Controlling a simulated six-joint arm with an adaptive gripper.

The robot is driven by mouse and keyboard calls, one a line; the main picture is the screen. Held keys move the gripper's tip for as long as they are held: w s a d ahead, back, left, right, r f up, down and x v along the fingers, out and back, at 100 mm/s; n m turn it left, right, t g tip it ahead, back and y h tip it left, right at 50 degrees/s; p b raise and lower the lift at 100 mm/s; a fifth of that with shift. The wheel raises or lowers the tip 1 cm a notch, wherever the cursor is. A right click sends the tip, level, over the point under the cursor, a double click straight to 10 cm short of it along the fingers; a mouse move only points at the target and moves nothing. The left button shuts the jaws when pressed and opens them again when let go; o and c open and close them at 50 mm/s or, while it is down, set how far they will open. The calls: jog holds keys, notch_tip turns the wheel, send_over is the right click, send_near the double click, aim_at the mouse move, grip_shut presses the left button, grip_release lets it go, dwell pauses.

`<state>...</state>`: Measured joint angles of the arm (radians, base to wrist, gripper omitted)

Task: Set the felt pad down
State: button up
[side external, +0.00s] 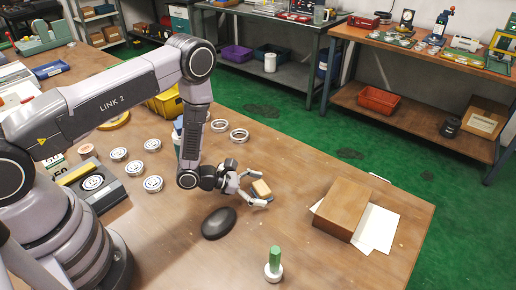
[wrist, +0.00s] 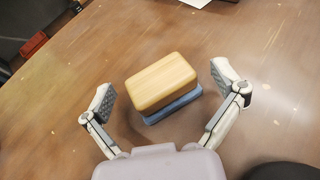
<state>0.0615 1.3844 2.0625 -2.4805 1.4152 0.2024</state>
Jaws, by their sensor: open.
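The felt pad (side external: 261,187) is a block with a pale wooden top and a blue-grey layer beneath. In the side view it appears to rest on the brown workbench (side external: 310,160), right of my wrist. In the wrist view the pad (wrist: 162,80) lies between my spread fingers, with its blue-grey layer (wrist: 174,107) showing along the near and right edges. My gripper (wrist: 165,90) is open, with a visible gap on each side of the pad. The gripper also shows in the side view (side external: 257,189), low over the bench.
A black rounded object (side external: 219,223) lies just in front of my gripper. A cardboard box (side external: 342,208) sits on papers at the right. Several metal rings (side external: 239,135) lie behind and left. Bench between pad and box is clear.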

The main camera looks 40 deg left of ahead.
jog(key=v, duration=1.1)
jog(key=shift+r, duration=0.15)
jog(key=shift+s+a+r, duration=0.15)
jog(key=shift+s+r, duration=0.05)
jog(key=shift+r, duration=0.05)
jog(key=s+d+r+m+g+h, duration=0.25)
jog(key=r+m, duration=0.25)
jog(key=r, duration=0.3)
jog(key=s+d+r+m+g+h, duration=0.1)
jog(key=s+d+r+m+g, duration=0.1)
jog(key=r+m+g, duration=0.35)
jog(key=s+d+r+m+g+h, duration=0.15)
jog(key=r+m, duration=0.25)
jog(key=r, duration=0.5)
jog(key=s+a+r+m+g+y, duration=0.2)
jog(key=s+r+m+y, duration=0.45)
jog(key=s, duration=0.25)
jog(key=s+a+r+m+t+y, duration=0.5)
jog(key=a+r+m+t+y, duration=0.1)
jog(key=a, duration=0.5)
jog(key=shift+r+t+y, duration=0.4)
jog(key=shift+t+y, duration=0.35)
jog(key=shift+y, duration=0.3)
